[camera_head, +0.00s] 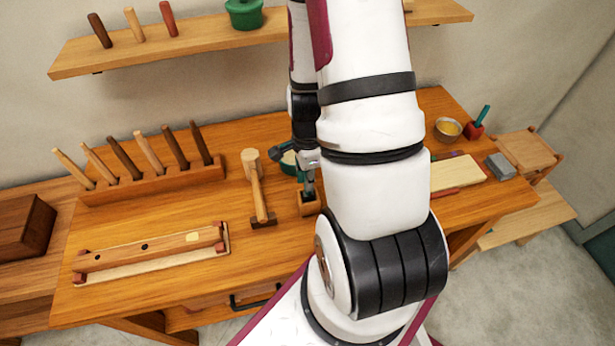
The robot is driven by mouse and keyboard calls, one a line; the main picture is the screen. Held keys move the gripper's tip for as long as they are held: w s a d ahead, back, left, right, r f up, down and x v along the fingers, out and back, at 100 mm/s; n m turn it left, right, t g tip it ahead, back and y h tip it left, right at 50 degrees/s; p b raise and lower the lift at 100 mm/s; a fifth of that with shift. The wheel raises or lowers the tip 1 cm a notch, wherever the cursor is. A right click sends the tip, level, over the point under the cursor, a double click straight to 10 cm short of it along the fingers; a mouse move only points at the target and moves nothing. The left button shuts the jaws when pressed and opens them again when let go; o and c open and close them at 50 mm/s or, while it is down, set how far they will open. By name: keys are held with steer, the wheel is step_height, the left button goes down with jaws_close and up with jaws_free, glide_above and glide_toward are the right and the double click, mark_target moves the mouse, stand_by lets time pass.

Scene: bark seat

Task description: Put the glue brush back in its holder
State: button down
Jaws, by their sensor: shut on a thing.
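My gripper (308,184) is over the middle of the workbench, pointing down and partly hidden by my own arm. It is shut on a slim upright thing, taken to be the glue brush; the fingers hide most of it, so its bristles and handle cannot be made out. A small square wooden block (310,205), which looks like the holder, stands directly below the fingertips. The held thing's lower end meets the block's top in this view; I cannot tell whether it is inside or only above it.
A wooden mallet (258,190) is just left. A rack of several handles (150,184) and a long wooden fixture (150,252) lie further left. A bowl (447,129) and red pot (474,130) stand at the right.

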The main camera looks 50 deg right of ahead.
steer(key=shift+f, duration=0.3)
steer(key=c, duration=1.4)
jaws_free()
steer(key=shift+c, duration=0.2)
steer(key=shift+r, duration=0.1)
step_height(320, 180, up, 12)
steer(key=shift+f, duration=0.1)
